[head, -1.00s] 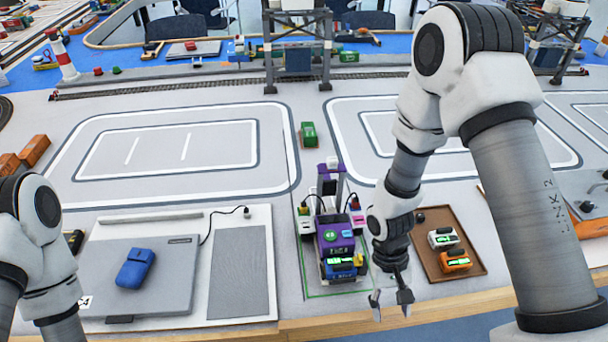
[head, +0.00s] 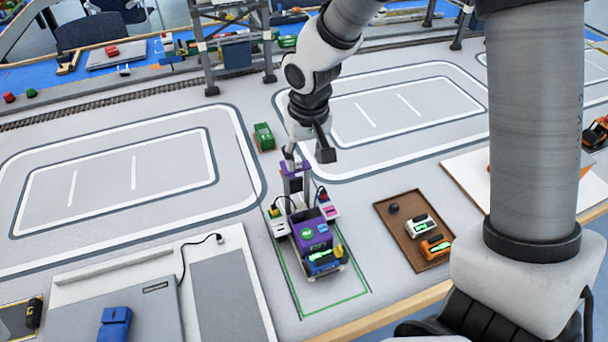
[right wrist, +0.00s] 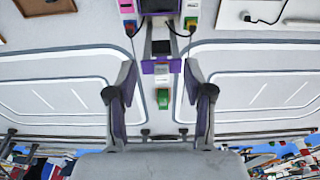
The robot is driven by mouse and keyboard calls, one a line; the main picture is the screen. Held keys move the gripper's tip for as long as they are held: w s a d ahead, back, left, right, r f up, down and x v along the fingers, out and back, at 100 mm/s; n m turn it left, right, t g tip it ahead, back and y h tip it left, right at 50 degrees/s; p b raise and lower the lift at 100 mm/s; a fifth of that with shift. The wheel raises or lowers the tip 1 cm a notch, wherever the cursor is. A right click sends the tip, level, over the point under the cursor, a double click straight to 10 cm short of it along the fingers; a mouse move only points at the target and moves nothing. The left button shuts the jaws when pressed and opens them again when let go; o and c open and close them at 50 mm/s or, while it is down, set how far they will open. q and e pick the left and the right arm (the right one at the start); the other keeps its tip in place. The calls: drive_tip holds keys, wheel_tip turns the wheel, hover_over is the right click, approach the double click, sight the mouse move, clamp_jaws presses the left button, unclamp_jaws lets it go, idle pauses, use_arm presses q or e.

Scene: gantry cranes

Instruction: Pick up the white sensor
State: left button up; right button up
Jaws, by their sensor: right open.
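A small white block, seemingly the white sensor (right wrist: 162,79), sits at the purple top of a mast in the right wrist view. The mast rises from a purple and blue wheeled robot (head: 311,236) inside a green outline. My right gripper (head: 306,156) is open at the mast top and partly hides it in the head view. In the right wrist view, the open fingers of my right gripper (right wrist: 160,74) lie on either side of the white block. Whether they touch it cannot be told. My left gripper is out of view.
A brown tray (head: 385,213) to the right holds a white device (head: 420,225) and an orange device (head: 435,246). A green toy vehicle (head: 263,136) stands behind the mast. A grey laptop-like panel (head: 160,310) with a blue object lies at left.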

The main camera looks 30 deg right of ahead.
sight(296, 163)
wheel_tip(296, 163, down, 5)
drive_tip(key=shift+d+r, duration=0.1)
drive_tip(key=shift+w, duration=0.25)
clamp_jaws()
drive_tip(key=c, duration=0.6)
unclamp_jaws()
drive_tip(key=shift+s, duration=0.1)
drive_tip(key=shift+c, duration=0.2)
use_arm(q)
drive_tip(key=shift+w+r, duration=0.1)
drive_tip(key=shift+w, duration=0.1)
use_arm(e)
drive_tip(key=o, duration=0.6)
drive_tip(key=shift+o, duration=0.2)
